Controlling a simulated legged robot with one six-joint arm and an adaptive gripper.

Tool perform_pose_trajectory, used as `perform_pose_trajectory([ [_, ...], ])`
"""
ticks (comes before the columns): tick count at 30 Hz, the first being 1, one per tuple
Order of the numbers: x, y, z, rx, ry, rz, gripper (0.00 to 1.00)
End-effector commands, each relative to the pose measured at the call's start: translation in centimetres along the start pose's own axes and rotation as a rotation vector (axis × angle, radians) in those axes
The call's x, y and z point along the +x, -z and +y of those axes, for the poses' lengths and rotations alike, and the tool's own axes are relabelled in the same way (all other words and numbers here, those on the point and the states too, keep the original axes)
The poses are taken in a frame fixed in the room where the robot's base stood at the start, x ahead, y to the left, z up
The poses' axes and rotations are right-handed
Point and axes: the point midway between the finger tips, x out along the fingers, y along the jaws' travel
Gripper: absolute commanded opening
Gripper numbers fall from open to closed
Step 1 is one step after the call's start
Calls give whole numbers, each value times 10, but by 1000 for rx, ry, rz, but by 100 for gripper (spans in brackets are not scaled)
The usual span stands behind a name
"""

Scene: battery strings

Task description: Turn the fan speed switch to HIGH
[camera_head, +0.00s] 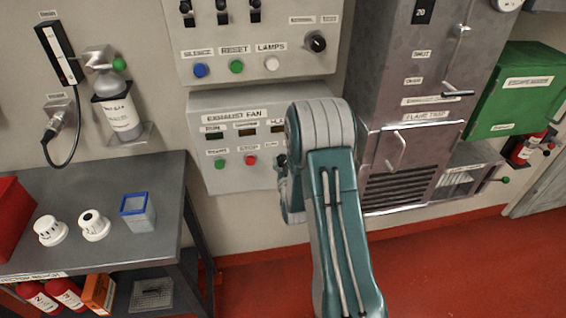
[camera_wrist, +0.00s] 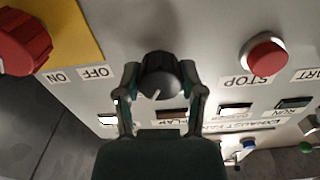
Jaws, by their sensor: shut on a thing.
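The fan speed switch is a black round knob (camera_wrist: 160,72) with a white pointer mark, in the middle of the wrist view. The mark points toward the bottom, slightly left, of that view, where the panel lettering appears upside down. My gripper (camera_wrist: 160,68) has one finger on each side of the knob and is shut on it. The knob sits on the grey exhaust fan panel (camera_head: 207,107). In the head view my arm covers the panel's right part and hides the knob; the fingers can hardly be made out there. The speed labels around the knob are not readable.
In the wrist view a red stop button (camera_wrist: 267,57) is on the right, and a large red rotary handle (camera_wrist: 22,42) on a yellow plate marked ON and OFF is on the left. A metal table (camera_head: 108,215) stands at the left in the head view.

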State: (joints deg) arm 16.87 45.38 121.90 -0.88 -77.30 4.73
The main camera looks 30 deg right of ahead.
Motion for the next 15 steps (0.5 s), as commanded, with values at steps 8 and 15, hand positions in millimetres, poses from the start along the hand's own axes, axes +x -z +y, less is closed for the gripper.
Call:
perform_pose_trajectory([
  [8, -1, -2, -1, 2, 2, -7, 4],
  [15, 0, -1, 0, 2, 1, -4, 85],
])
